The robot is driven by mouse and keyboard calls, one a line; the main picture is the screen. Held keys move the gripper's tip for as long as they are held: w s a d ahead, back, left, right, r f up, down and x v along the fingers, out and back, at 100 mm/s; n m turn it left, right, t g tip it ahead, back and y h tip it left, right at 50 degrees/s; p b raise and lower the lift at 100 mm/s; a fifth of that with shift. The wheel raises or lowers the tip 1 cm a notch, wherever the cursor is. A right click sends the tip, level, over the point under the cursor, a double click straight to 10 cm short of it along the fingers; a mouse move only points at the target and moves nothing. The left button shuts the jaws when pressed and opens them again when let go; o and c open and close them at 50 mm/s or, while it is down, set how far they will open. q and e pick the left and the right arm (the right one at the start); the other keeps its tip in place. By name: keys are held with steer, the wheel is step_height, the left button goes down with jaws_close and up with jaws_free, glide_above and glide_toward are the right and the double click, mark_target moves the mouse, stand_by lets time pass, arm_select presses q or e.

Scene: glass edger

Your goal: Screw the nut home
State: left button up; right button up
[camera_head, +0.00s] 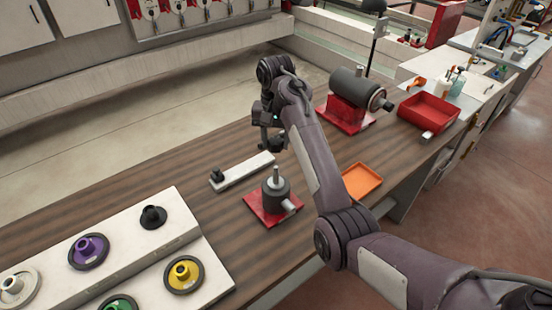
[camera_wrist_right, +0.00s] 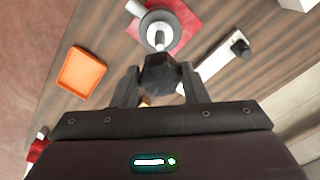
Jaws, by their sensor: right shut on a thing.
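My right gripper (camera_head: 271,144) is shut on a dark hexagonal nut (camera_wrist_right: 160,76), which sits between the two fingers in the right wrist view. The gripper hangs above the table, just behind the upright spindle in the head view. The spindle (camera_head: 276,194) is a dark grey cylinder with a thin lighter post on top, standing on a red base plate (camera_head: 256,208). In the right wrist view the spindle (camera_wrist_right: 158,37) lies beyond the nut, and the two look apart. The nut partly hides it there. My left gripper is not in view.
A white bar (camera_head: 247,171) with a black knob lies beside the spindle. An orange tray (camera_head: 362,180), a red bin (camera_head: 428,112) and a grey motor on a red stand (camera_head: 347,117) are to the right. A white rack (camera_head: 140,262) of coloured wheels fills the lower left.

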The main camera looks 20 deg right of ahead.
mark_target(276, 167)
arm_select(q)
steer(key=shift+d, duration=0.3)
arm_select(e)
steer(key=shift+w+d, duration=0.1)
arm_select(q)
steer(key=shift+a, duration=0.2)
arm_select(e)
steer(key=shift+f, duration=2.95)
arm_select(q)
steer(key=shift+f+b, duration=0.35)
arm_select(e)
steer(key=shift+f, duration=1.4)
steer(key=o, duration=1.1)
steer(key=shift+r, duration=0.1)
